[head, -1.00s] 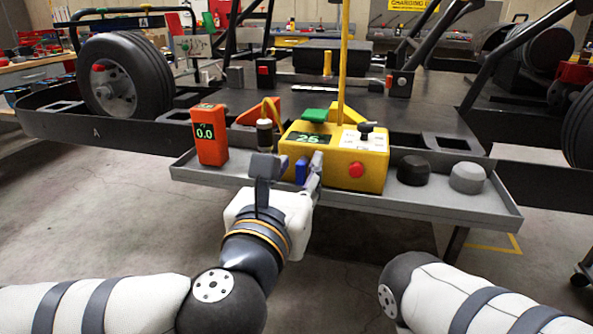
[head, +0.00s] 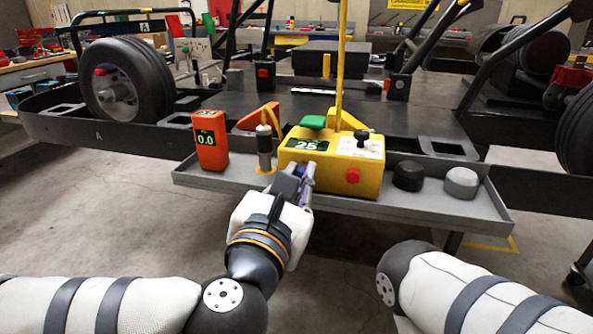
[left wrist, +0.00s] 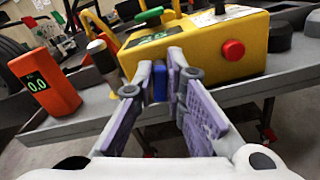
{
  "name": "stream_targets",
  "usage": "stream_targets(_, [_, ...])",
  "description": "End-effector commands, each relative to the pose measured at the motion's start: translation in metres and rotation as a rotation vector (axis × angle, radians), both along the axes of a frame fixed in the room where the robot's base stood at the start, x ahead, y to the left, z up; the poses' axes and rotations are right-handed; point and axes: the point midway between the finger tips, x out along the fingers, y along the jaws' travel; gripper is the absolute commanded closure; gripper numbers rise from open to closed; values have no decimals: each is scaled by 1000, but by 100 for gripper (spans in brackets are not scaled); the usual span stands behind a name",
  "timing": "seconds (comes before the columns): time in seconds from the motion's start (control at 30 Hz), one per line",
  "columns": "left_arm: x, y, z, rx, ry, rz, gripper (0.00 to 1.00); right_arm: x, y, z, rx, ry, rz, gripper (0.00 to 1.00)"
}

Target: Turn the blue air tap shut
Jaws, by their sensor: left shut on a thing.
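The blue air tap (left wrist: 160,82) is on the front face of the yellow box (head: 330,163), left of its red button (head: 353,176). In the left wrist view it stands upright between my fingertips. In the head view it is mostly hidden by the gripper. My left gripper (head: 298,178) is shut on the tap, with a finger on each side of it; the fingertips also show in the left wrist view (left wrist: 161,78). The box has a green lever (head: 313,122), a black knob (head: 362,137) and a lit display (head: 308,145). My right gripper is out of view.
The grey tray (head: 430,205) holds the box. An orange meter (head: 210,140) reading 0.0 and a dark cylinder with a pale top (head: 264,147) stand to the left. Black (head: 408,176) and grey (head: 461,183) knobs sit to the right. A yellow pole rises behind the box.

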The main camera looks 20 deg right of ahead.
Motion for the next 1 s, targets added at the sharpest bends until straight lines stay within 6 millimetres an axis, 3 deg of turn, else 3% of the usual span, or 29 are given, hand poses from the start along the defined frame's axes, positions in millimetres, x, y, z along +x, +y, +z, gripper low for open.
stream_targets(1.0, [-2, -3, 0, 795, -539, 2, 100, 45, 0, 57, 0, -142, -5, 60])
